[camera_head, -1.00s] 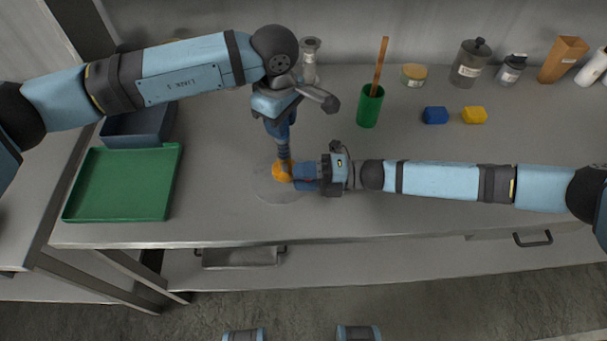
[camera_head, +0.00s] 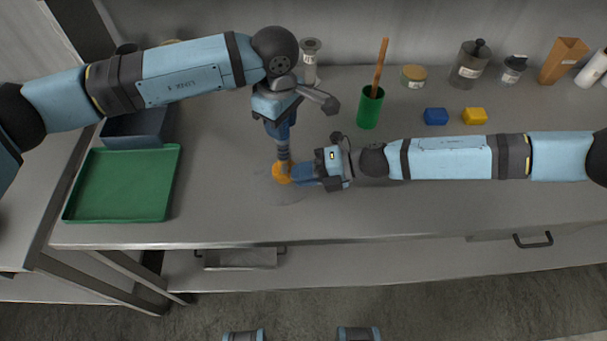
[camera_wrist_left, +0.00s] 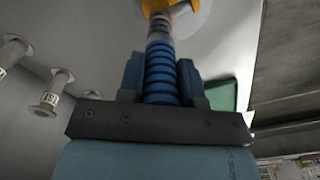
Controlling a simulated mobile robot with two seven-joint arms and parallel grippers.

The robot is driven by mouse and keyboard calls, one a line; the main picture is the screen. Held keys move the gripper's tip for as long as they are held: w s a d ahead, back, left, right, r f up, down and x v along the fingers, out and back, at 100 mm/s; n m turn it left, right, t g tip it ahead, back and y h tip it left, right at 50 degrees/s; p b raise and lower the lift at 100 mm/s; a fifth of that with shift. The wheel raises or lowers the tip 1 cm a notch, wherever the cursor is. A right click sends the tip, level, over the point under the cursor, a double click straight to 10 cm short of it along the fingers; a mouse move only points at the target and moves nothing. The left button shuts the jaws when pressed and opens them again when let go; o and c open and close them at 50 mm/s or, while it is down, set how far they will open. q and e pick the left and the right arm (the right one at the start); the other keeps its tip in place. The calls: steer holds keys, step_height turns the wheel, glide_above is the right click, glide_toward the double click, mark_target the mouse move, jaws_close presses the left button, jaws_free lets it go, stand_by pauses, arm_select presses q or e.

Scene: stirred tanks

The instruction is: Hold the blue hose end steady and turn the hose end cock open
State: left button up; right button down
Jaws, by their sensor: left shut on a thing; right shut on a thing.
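The blue ribbed hose end (camera_wrist_left: 160,84) stands between the two blue fingers of my left gripper (camera_head: 281,136), which is shut on it. The hose end also shows below that gripper in the head view (camera_head: 284,153). The orange hose end cock (camera_head: 281,172) is at its lower end, and in the left wrist view the cock (camera_wrist_left: 160,6) is cut off by the top edge. My right gripper (camera_head: 300,174) comes from the right and is shut at the cock. Its fingers hide the part that they grip. The cock's opening cannot be seen.
A faint pale disc (camera_head: 262,186) lies under the cock. A green tray (camera_head: 120,190) and a blue-grey bin (camera_head: 137,128) are at the left. A green cup (camera_head: 369,107) with a wooden stick, a blue block (camera_head: 436,116) and a yellow block (camera_head: 474,116) stand behind my right arm.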

steer(key=h, duration=0.1)
steer(key=a+r+h, duration=0.1)
steer(key=h, duration=0.1)
steer(key=shift+s+r, duration=0.1)
steer(key=shift+r, duration=0.15)
steer(key=shift+s+a+r+h, duration=0.1)
steer(key=shift+a+r+h, duration=0.05)
steer(key=shift+h, duration=1.25)
steer(key=c, duration=1.1)
jaws_free()
steer(key=shift+w, duration=0.2)
steer(key=shift+d+r, duration=0.1)
steer(key=shift+d, duration=0.1)
steer(key=v, duration=1.1)
steer(key=shift+d+r, duration=0.25)
steer(key=shift+d, duration=0.1)
